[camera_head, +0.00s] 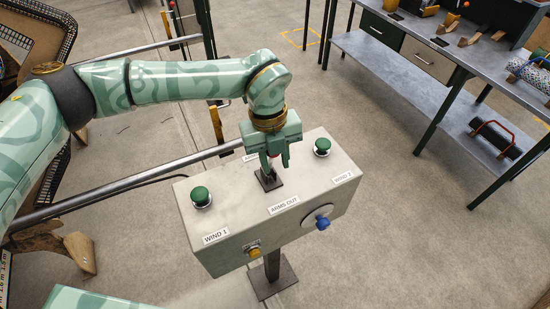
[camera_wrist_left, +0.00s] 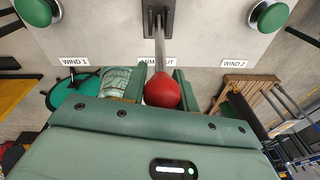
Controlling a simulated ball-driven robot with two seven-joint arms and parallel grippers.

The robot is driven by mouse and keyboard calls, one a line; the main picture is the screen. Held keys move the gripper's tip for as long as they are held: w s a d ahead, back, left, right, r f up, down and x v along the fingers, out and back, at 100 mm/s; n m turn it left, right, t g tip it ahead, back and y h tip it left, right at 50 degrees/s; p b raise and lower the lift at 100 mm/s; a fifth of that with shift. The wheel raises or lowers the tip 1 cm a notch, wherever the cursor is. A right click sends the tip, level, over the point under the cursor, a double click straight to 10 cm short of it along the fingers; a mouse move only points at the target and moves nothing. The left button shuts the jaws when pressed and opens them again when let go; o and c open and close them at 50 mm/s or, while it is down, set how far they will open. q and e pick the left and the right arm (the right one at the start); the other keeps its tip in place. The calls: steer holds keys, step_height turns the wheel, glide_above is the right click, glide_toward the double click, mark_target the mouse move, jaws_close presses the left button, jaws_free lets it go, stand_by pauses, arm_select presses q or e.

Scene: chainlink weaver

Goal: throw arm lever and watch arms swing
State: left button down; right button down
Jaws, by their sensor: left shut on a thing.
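A pale control box (camera_head: 235,235) stands on a post. A lever rises from a dark slotted plate (camera_head: 268,179) on its top, behind the "ARMS OUT" label (camera_head: 284,205). My left gripper (camera_head: 270,162) points down at the lever and is shut on its red ball knob. In the left wrist view the red knob (camera_wrist_left: 162,91) sits between the fingers, and the grey lever shaft (camera_wrist_left: 159,45) runs from it to the slotted plate. The fingers hide most of the knob in the head view. My right gripper is not in view.
Green buttons (camera_head: 201,196) and (camera_head: 322,147) flank the lever, marked "WIND 1" and "WIND 2". A blue knob (camera_head: 322,224) and a yellow button (camera_head: 254,251) are on the box front. A metal rail (camera_head: 130,183) runs at left. A workbench (camera_head: 400,75) stands at right; floor between is clear.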

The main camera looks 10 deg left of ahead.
arm_select(q)
steer(key=shift+a+f, duration=0.15)
steer(key=shift+f, duration=0.15)
